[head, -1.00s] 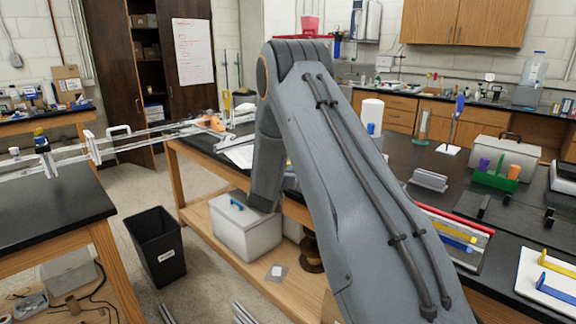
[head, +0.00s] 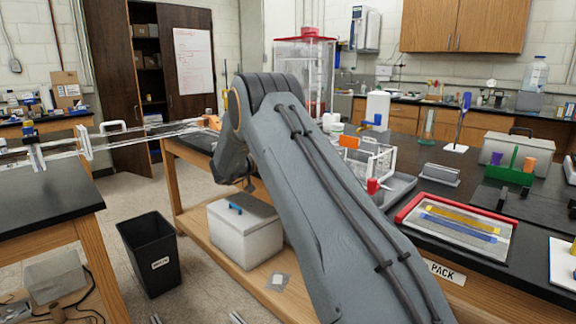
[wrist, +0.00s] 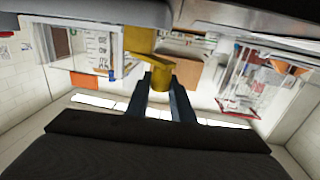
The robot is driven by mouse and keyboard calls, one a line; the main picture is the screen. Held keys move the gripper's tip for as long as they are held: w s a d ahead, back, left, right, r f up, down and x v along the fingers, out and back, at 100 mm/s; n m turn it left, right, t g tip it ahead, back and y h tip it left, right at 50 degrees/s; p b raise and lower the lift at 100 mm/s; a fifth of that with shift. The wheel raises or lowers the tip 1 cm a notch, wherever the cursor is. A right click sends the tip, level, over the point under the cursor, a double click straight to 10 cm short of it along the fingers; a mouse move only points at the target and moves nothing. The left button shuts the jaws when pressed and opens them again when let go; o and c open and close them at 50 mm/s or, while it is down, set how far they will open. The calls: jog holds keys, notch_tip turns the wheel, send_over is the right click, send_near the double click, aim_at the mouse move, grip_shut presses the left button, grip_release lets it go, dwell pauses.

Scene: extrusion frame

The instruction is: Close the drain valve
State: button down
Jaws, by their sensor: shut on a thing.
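In the wrist view, a yellow valve lever (wrist: 161,74) sits between the tips of my gripper (wrist: 166,88). The two dark fingers are shut on its end. A yellow block-like part (wrist: 138,42) adjoins the lever at the upper left. The valve's body and pipe cannot be made out clearly. In the head view, my arm hides the gripper. A small yellow piece (head: 226,99) shows just left of my arm; I cannot tell whether it is the same lever.
A clear tank with a red lid (head: 304,34) stands behind my arm. A clear box (head: 372,160) and a red-rimmed tray (head: 408,209) are on the bench to its right. A black bin (head: 150,252) and a white cooler (head: 243,236) stand below. Floor shows around the bin.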

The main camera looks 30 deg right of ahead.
jog(key=shift+w+d+f+m+g+b, duration=0.1)
jog(key=shift+w+d+m+g+b, duration=0.15)
jog(key=shift+m+g+b, duration=0.6)
jog(key=shift+w+d+f+m+g+b, duration=0.1)
jog(key=shift+w+m+g+b, duration=0.25)
jog(key=shift+g+b, duration=1)
jog(key=b, duration=0.2)
jog(key=m+g+b, duration=0.1)
jog(key=b, duration=0.1)
jog(key=m+g+b, duration=0.1)
jog(key=b, duration=0.2)
jog(key=shift+w+d, duration=0.25)
jog(key=shift+d, duration=0.1)
jog(key=g+b, duration=0.1)
jog(key=b, duration=0.1)
jog(key=m+g+b, duration=0.1)
jog(key=b, duration=0.2)
jog(key=shift+w+d+r+g+b, duration=0.1)
jog(key=shift+d+g+b, duration=0.2)
jog(key=shift+b, duration=0.05)
jog(key=shift+d+r+m+g+b, duration=0.1)
jog(key=shift+r+m+g+b, duration=0.2)
jog(key=shift+b, duration=0.6)
jog(key=shift+f, duration=0.1)
jog(key=c, duration=1.5)
grip_release()
jog(key=shift+c, duration=0.2)
jog(key=shift+p, duration=0.45)
